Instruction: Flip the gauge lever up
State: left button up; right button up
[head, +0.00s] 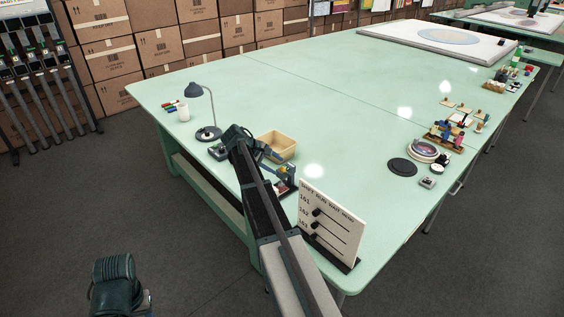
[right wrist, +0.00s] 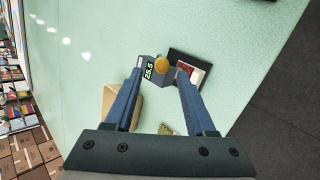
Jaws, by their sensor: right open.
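The gauge (right wrist: 149,69) is a small grey device with a green-lit display reading about 26.5 and an orange round knob (right wrist: 160,63). It stands beside a dark base with a red and white patch (right wrist: 190,72). In the head view the gauge (head: 288,172) is partly hidden by my right arm. My right gripper (right wrist: 160,75) is open, its two blue fingers on either side of the gauge display and knob. I cannot tell whether they touch it. The lever's exact tilt is unclear. Of my left arm, only a dark part shows at lower left; its fingers are not visible.
A tan tray (head: 277,146) and a desk lamp (head: 208,131) stand near the gauge. A white board with sliders (head: 330,222) stands at the table's near corner. Several small items sit along the right edge. The middle of the green table (head: 330,100) is clear.

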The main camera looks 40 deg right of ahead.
jog(key=shift+p+v, duration=1)
jog(key=shift+v, duration=0.9)
jog(key=s+a+f+t+y, duration=0.15)
jog(key=s+a, duration=0.25)
jog(key=a, duration=0.7)
jog(key=s+a+f+y, duration=0.1)
jog(key=s+a+f, duration=0.15)
jog(key=a, duration=0.85)
jog(key=s+a+f+n+y, duration=0.1)
jog(key=s+a+y, duration=0.3)
jog(key=s+a, duration=1.5)
jog(key=a, duration=0.3)
jog(key=shift+s+a+f+g, duration=0.15)
jog(key=shift+s+f+g, duration=0.05)
jog(key=shift+s+g, duration=0.15)
